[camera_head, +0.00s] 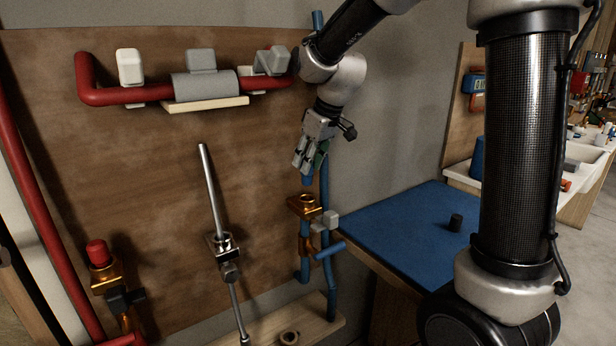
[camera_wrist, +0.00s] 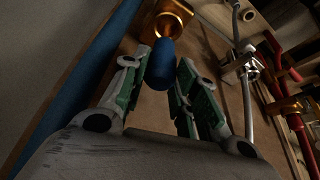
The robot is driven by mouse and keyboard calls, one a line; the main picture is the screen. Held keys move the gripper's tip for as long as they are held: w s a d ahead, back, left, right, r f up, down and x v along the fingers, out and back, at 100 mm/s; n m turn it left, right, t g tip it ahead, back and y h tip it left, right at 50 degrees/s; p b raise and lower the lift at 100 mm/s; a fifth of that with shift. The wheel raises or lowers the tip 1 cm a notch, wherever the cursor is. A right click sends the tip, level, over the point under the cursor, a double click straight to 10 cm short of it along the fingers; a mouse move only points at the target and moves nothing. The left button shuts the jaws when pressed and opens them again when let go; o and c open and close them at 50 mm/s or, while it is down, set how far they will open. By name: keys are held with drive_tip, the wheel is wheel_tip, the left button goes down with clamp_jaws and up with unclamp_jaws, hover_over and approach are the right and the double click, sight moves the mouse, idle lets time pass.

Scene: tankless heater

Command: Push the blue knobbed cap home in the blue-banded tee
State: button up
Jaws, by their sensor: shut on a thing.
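The blue cap (camera_wrist: 160,68) is held between the fingers of my gripper (camera_wrist: 158,75) in the wrist view. In the head view, my gripper (camera_head: 304,163) points down, and a bit of the blue cap (camera_head: 308,181) shows below its fingertips. The brass tee (camera_head: 303,204) with its square upper flange is just below, on the blue pipe. It also shows past the cap in the wrist view (camera_wrist: 167,20). The cap appears apart from the tee, above its opening. The cap's knob is hidden in the fingers, and the cap overlaps part of the tee's mouth in the wrist view.
A blue pipe (camera_head: 324,185) runs close to the right of my gripper. A grey-handled valve (camera_head: 328,220) sits beside the tee. A steel pipe (camera_head: 211,190) and a red-capped fitting (camera_head: 97,251) stand left.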

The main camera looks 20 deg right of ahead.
sight(312, 173)
drive_tip(key=shift+f, duration=0.1)
drive_tip(key=shift+f, duration=1.6)
drive_tip(key=shift+f, duration=1.4)
idle(0.9)
drive_tip(key=o, duration=1)
drive_tip(key=shift+o, duration=0.2)
drive_tip(key=v, duration=1.2)
